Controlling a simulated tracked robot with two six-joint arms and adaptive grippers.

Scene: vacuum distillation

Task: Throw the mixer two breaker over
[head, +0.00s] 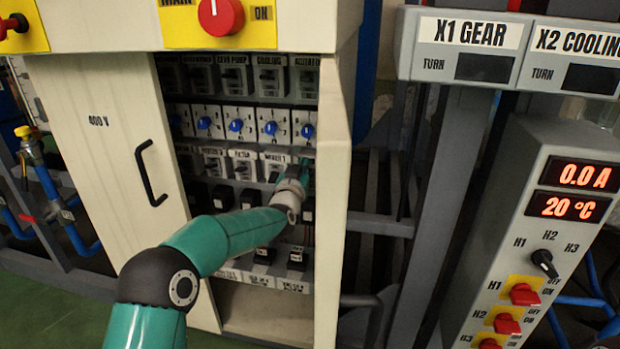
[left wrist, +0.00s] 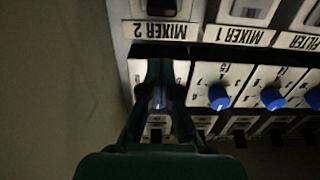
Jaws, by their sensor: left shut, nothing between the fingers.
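The mixer two breaker (left wrist: 165,7) shows at the top edge of the left wrist view, partly cut off, beside its upside-down MIXER 2 label (left wrist: 160,31). In the head view my left gripper and wrist cover that spot. My left gripper (head: 304,172) reaches into the open cabinet at its right side. In the left wrist view the shut fingers (left wrist: 160,72) lie in front of the dial plate next to the MIXER 2 label, apart from the breaker. A blue knob shows behind the fingers. I cannot tell whether the fingertips touch the panel. My right gripper is not in view.
The cabinet's right side wall (head: 334,210) stands close beside my left wrist. Its 400 V door (head: 108,150) is open to the left. Blue knobs (head: 236,126) and other breakers fill the rows around. A heater panel (head: 545,220) stands at the right.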

